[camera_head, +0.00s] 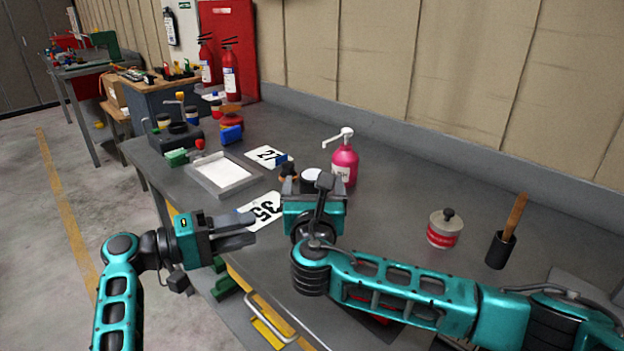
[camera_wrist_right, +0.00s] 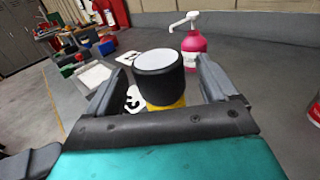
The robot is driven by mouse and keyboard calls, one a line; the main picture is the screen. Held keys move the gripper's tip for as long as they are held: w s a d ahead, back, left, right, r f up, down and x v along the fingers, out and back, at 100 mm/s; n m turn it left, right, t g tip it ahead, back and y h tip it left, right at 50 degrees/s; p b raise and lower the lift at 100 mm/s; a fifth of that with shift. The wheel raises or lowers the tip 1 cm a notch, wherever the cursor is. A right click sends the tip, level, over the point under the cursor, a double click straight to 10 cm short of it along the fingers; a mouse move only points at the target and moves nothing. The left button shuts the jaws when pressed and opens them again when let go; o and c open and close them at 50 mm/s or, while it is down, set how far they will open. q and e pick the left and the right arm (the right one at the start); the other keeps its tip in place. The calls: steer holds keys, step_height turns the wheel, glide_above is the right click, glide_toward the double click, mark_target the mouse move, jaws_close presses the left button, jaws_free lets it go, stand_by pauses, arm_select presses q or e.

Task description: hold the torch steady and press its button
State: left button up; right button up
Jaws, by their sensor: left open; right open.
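The torch (camera_head: 312,177) seems to be the upright black cylinder with a pale round top, standing on the bench just beyond my right gripper (camera_head: 314,192). In the right wrist view the torch (camera_wrist_right: 159,75) shows its wide black head over a yellow body. The open fingers of my right gripper (camera_wrist_right: 160,92) stand on either side of it, with gaps visible. Its lower part is hidden by the gripper, and I see no button. My left gripper (camera_head: 244,232) is open and empty near the bench's front edge, left of the torch.
A pink pump bottle (camera_head: 344,163) stands behind the torch. Number plates (camera_head: 262,211) and a grey tray (camera_head: 218,175) lie to the left. A red-labelled jar (camera_head: 443,230) and a black holder with a wooden handle (camera_head: 500,249) stand at the right. The bench between bottle and jar is clear.

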steer(key=shift+w, duration=1.65)
steer(key=c, duration=1.2)
arm_select(q)
jaws_close()
